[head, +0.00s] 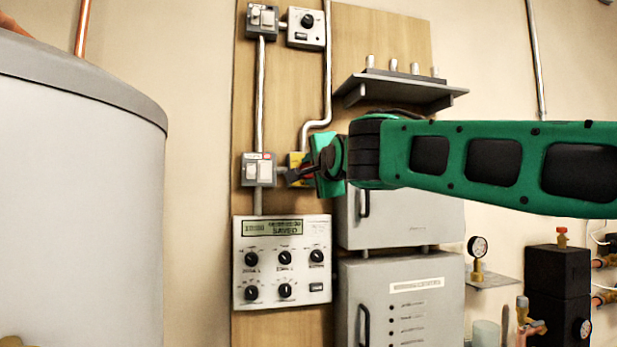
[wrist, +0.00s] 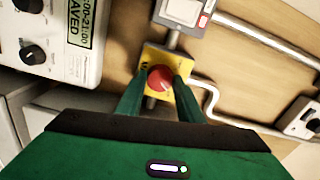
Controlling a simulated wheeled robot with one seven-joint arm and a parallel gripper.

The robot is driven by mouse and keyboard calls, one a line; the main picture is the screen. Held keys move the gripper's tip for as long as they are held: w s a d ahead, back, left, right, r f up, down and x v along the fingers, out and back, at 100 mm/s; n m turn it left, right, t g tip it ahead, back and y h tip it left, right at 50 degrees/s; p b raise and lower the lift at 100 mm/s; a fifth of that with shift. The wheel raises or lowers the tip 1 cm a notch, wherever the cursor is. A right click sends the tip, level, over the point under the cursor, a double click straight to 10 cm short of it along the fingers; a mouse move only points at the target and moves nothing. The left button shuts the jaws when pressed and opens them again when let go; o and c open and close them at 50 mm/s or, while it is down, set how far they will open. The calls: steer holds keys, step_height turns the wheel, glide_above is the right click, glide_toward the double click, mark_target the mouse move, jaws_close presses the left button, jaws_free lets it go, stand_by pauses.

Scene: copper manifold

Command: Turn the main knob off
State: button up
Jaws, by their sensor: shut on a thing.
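The main knob is a round red knob (wrist: 160,77) on a yellow plate (wrist: 155,57), in the middle of the wrist view. The green fingers of my gripper (wrist: 160,86) stand on both sides of the knob and are shut on it. In the head view my gripper (head: 301,174) reaches in from the right to the yellow plate (head: 296,159) on the wooden board. There the knob is mostly hidden by my gripper. I cannot read the knob's position, since the plate's markings are mostly covered.
A grey switch box (head: 257,170) sits just left of the yellow plate. A white control panel (head: 282,262) with several black knobs is below. A grey shelf (head: 400,90) juts out above my arm, and grey cabinets (head: 401,300) stand below it. A large tank (head: 80,190) fills the left.

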steer(key=shift+f+n, duration=0.15)
steer(key=shift+n, duration=3.8)
steer(key=shift+f+n, duration=0.15)
steer(key=shift+n, duration=4.1)
steer(key=o, duration=1.1)
steer(key=shift+w, duration=0.1)
steer(key=shift+c, duration=0.2)
steer(key=shift+r, duration=0.15)
